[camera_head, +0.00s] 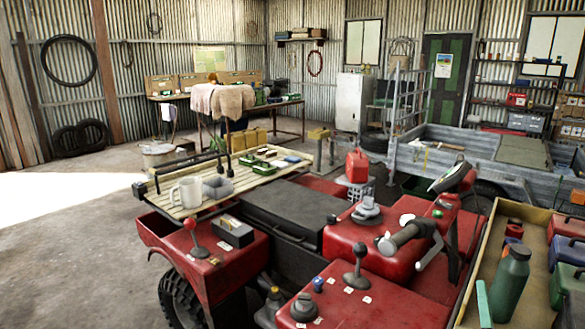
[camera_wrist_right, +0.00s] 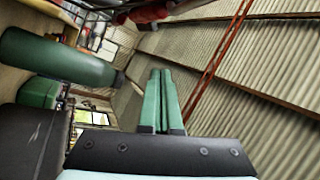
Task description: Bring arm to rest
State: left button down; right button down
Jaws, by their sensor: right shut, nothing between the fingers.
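My right gripper (camera_head: 484,303) shows at the bottom right of the head view as narrow teal fingers pointing up, beside a dark green bottle (camera_head: 511,283). In the right wrist view, the two teal fingers of the right gripper (camera_wrist_right: 160,85) lie together, shut and empty. The bottle also shows at the left of the right wrist view (camera_wrist_right: 58,58), apart from the fingers. The rest of my right arm is outside the head view. My left arm and gripper are not in view.
The bottle stands in a wooden tray (camera_head: 466,300) near several coloured boxes. A red quad bike (camera_head: 340,310) fills the foreground. A white mug (camera_head: 187,192) stands on its slatted rack (camera_head: 230,187). Open concrete floor (camera_head: 60,240) lies at the left.

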jog(key=s+a+f+n+g+y, duration=0.1)
jog(key=s+a+f+n+y, duration=0.1)
jog(key=f, duration=0.3)
jog(key=s+a+f+n+g+y, duration=0.2)
jog(key=a+f+n, duration=0.2)
jog(key=a+f, duration=0.1)
jog(key=s+a+f+n+g+y, duration=0.1)
jog(key=s+a+f+n+y, duration=0.1)
jog(key=f, duration=0.4)
jog(key=shift+s+a+f+n+g+y, duration=0.15)
jog(key=shift+s+a+n+g+y, duration=0.05)
jog(key=shift+a+n, duration=0.3)
jog(key=shift+s+a+f+n+g+y, duration=0.15)
jog(key=shift+s+a+n+g+y, duration=0.05)
jog(key=shift+a+n, duration=0.25)
jog(key=s+a+f+n+g+y, duration=0.1)
jog(key=s+a+f+n+g, duration=0.2)
jog(key=s+f, duration=0.4)
jog(key=s+a+f+n+g+y, duration=0.1)
jog(key=s+a+f+n+g, duration=0.3)
jog(key=s, duration=0.7)
notch_tip(320, 180, down, 3)
jog(key=a+n, duration=0.1)
jog(key=a, duration=0.1)
jog(key=shift+s+a+f, duration=0.15)
jog(key=shift+a+f, duration=0.05)
jog(key=shift+a, duration=0.2)
